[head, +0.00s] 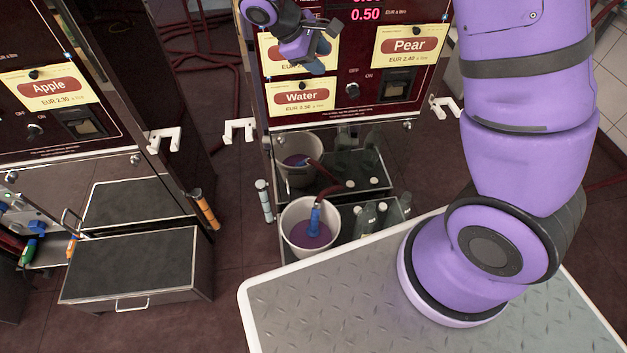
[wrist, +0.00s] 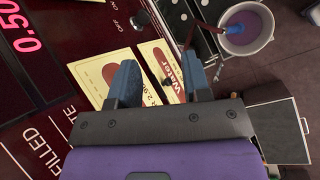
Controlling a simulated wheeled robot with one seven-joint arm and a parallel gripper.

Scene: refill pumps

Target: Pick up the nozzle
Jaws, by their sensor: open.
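The nozzle (head: 315,222) is blue, on a dark red hose (head: 329,188). It stands tip down in a white bucket (head: 287,235) holding purple liquid, in front of the middle machine. The nozzle also shows in the wrist view (wrist: 235,28), at the top right, with the bucket (wrist: 268,17). My gripper (head: 328,46) is open and empty, high in front of the machine's panel, well above the nozzle and apart from it. In the wrist view my two blue fingertips (wrist: 160,76) are spread before the Water label (wrist: 152,62). My gripper hides part of the labels above Water.
A tray with bottles (head: 368,213) stands right of the bucket. White hooks (head: 239,130) stick out at the machine's sides. A grey drawer box (head: 137,264) stands at the left. My metal platform is at the lower right. Floor is free between box and bucket.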

